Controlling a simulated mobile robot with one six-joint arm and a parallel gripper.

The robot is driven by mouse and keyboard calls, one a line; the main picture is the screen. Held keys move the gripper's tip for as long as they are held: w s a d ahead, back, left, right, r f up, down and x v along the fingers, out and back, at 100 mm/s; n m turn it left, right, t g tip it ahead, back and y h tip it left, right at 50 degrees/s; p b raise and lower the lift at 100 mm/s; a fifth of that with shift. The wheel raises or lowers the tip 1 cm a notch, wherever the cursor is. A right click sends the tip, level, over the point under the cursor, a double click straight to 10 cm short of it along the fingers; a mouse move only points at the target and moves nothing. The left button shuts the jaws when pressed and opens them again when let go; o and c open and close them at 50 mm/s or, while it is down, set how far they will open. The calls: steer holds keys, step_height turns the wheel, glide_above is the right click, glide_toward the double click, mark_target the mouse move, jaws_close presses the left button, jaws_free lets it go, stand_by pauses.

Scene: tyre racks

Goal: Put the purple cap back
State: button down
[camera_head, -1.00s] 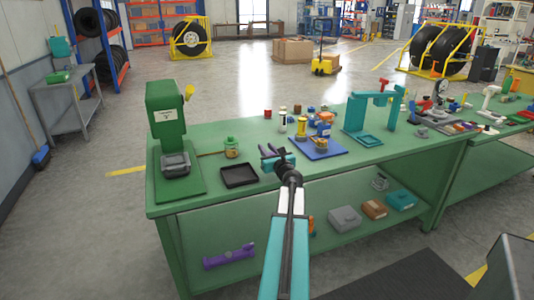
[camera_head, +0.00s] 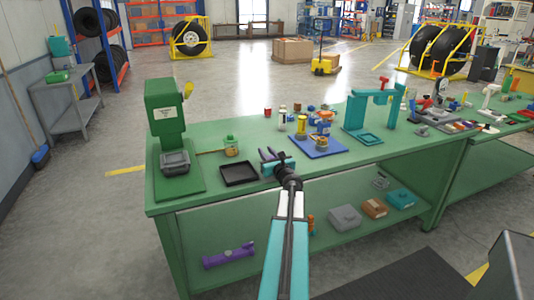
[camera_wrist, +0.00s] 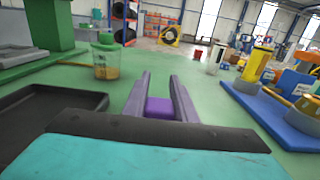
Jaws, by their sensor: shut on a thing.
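In the wrist view my gripper (camera_wrist: 160,90) is shut on a small purple cap (camera_wrist: 160,108), held between its two grey-purple fingers. In the head view my gripper (camera_head: 268,154) is over the front part of the green bench, just right of the black tray; the cap cannot be made out there. A jar with a green lid (camera_head: 231,147) stands behind the black tray, and it also shows in the wrist view (camera_wrist: 105,58), ahead and to the left. I cannot tell which container the purple cap belongs to.
The black tray (camera_head: 239,184) lies close on the left. A blue board (camera_head: 318,151) with several containers stands to the right. A green machine (camera_head: 166,120) is at the left end of the bench (camera_head: 220,201), and a teal frame (camera_head: 354,112) stands farther right. Bench surface ahead is clear.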

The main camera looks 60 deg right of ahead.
steer(key=shift+f, duration=0.15)
steer(key=c, duration=1.5)
jaws_free()
steer(key=shift+o, duration=0.2)
steer(key=shift+r+p, duration=0.6)
steer(key=shift+r, duration=0.15)
steer(key=shift+b+v, duration=0.7)
steer(key=shift+v, duration=5.3)
steer(key=shift+f, duration=0.15)
